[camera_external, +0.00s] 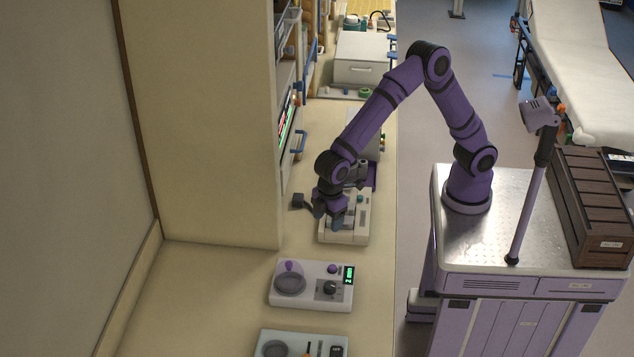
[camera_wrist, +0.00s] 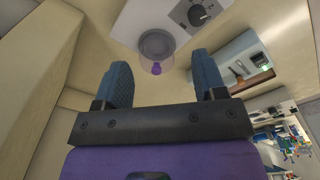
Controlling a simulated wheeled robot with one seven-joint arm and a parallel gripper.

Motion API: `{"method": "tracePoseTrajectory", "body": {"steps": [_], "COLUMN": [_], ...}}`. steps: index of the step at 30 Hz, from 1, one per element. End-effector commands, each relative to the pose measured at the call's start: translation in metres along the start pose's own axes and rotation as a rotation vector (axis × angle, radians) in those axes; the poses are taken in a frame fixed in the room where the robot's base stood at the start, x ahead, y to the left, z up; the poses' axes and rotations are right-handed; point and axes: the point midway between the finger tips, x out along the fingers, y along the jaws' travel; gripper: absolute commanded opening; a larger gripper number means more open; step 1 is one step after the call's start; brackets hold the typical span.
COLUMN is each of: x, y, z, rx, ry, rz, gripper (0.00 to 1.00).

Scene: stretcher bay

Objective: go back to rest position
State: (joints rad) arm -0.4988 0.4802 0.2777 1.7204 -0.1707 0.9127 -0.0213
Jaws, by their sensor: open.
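My gripper (camera_external: 335,222) hangs from the purple arm over the counter, beside or above a pale device (camera_external: 357,228). Whether it touches that device cannot be told. In the wrist view my gripper (camera_wrist: 164,82) shows two blue-grey fingers spread apart with nothing between them. Past the fingertips is a white device with a round grey dish, a purple knob and a black dial (camera_wrist: 196,14). In the outside view that white device (camera_external: 312,298) stands on the counter nearer the camera than my gripper.
Another device (camera_external: 300,345) lies at the bottom edge of the outside view. A white box (camera_external: 361,62) stands farther back on the counter (camera_external: 200,290). A wall panel and shelf (camera_external: 288,120) rise left of my arm. A stretcher (camera_external: 580,60) and brown crate (camera_external: 592,205) are at right.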

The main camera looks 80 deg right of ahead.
Motion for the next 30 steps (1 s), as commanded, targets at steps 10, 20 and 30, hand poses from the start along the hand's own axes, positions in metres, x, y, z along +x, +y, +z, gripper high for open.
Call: {"method": "tracePoseTrajectory", "body": {"steps": [10,20,30], "x": [-0.097,-0.157,-0.187], "y": [0.068,0.099,0.096], "z": [0.105,0.219,0.338], "rx": [0.191,0.385,0.588], "ry": [0.078,0.153,0.241], "rz": [0.082,0.140,0.181], "gripper": [0.64,0.64,0.64]}}
